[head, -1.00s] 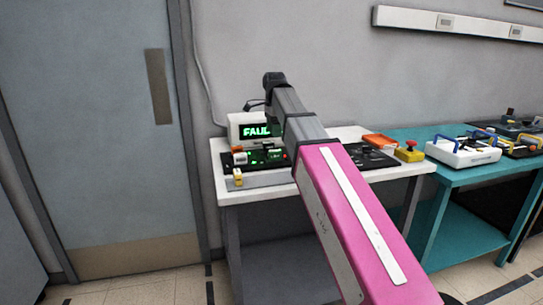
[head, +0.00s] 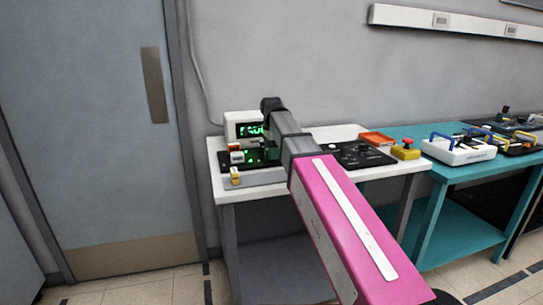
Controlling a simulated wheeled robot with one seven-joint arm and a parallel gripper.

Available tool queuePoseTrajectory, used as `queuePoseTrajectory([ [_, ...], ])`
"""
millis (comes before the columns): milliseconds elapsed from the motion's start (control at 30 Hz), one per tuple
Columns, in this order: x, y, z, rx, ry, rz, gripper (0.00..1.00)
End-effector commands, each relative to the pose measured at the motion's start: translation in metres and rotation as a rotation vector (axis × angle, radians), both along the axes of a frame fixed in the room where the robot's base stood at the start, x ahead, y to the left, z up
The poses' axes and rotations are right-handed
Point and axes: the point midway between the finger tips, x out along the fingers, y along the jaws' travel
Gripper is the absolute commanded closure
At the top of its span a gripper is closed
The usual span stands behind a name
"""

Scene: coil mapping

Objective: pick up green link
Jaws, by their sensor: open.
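My gripper (head: 266,128) is open at the end of my arm, just in front of the display and above the black panel. Its fingers are small and mostly hidden by my wrist and forearm. The black panel (head: 228,163) lies on the left part of the white table. Small green spots (head: 249,156) show on it, left of my forearm. I cannot tell which of them, if any, is the green link.
A white box with a green-lit display (head: 235,122) stands behind the panel. An orange tray (head: 376,139) and a yellow box with a red button (head: 405,150) are right. A teal table (head: 440,172) adjoins.

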Motion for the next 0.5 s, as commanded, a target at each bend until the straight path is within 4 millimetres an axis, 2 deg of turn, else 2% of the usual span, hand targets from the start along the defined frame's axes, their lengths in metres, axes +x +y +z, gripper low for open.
queuePoseTrajectory([
  [67,0.0001,0.0001,0.0004,0.0,0.0,0.0,0.45],
  [100,0.0001,0.0001,0.0004,0.0,0.0,0.0,0.51],
  [233,0.0001,0.0001,0.0005,0.0,0.0,0.0,0.94],
  [267,0.0001,0.0001,0.0005,0.0,0.0,0.0,0.99],
  [500,0.0001,0.0001,0.0006,0.0,0.0,0.0,0.99],
])
